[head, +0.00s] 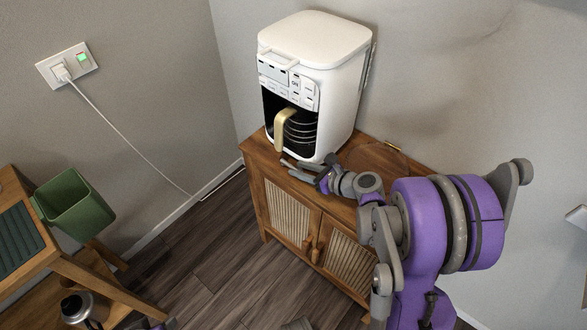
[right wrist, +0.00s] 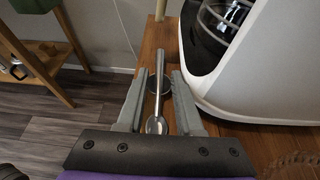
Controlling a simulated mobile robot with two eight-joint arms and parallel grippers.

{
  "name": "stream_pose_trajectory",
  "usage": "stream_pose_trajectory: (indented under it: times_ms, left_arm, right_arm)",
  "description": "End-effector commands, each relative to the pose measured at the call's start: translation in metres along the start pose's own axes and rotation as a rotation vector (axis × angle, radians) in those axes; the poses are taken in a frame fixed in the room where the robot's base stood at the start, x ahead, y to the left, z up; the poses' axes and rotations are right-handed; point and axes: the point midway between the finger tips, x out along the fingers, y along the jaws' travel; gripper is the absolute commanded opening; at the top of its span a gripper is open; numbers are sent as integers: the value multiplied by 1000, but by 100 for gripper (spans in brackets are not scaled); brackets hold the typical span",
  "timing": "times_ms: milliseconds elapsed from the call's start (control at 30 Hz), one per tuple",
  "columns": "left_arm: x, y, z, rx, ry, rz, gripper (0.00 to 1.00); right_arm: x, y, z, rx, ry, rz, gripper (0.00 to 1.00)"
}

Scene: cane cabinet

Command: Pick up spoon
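The metal spoon (right wrist: 157,105) lies lengthwise between the two fingers of my right gripper in the right wrist view, with its bowl end toward the palm. My right gripper (right wrist: 160,98) is open, with a gap showing between the spoon and each finger. In the head view my right gripper (head: 305,173) is low over the front of the wooden cabinet top, just in front of the coffee maker. The spoon is hard to make out there. My left gripper cannot be made out in the head view.
The white coffee maker (head: 312,65) stands on the wooden cabinet (head: 257,190) right beside my right gripper. A wooden table (head: 100,283) with a green bin (head: 75,205) is at the left.

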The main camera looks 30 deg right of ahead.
Motion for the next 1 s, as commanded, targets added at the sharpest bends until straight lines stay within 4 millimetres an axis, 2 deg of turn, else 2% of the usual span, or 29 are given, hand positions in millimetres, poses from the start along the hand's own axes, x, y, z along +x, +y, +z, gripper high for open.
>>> stream_pose_trajectory:
  times_ms: [100,333,500,533,1000]
  left_arm:
    - [1,0,1,0,-1,0,50]
    - [1,0,0,0,0,0,50]
    - [1,0,0,0,0,0,50]
    - [1,0,0,0,0,0,50]
    - [1,0,0,0,0,0,50]
  right_arm:
    - [14,1,0,0,0,2,35]
    - [15,0,0,0,1,0,33]
    - [15,0,0,0,1,0,3]
    - [15,0,0,0,1,0,0]
    - [14,0,2,0,1,0,0]
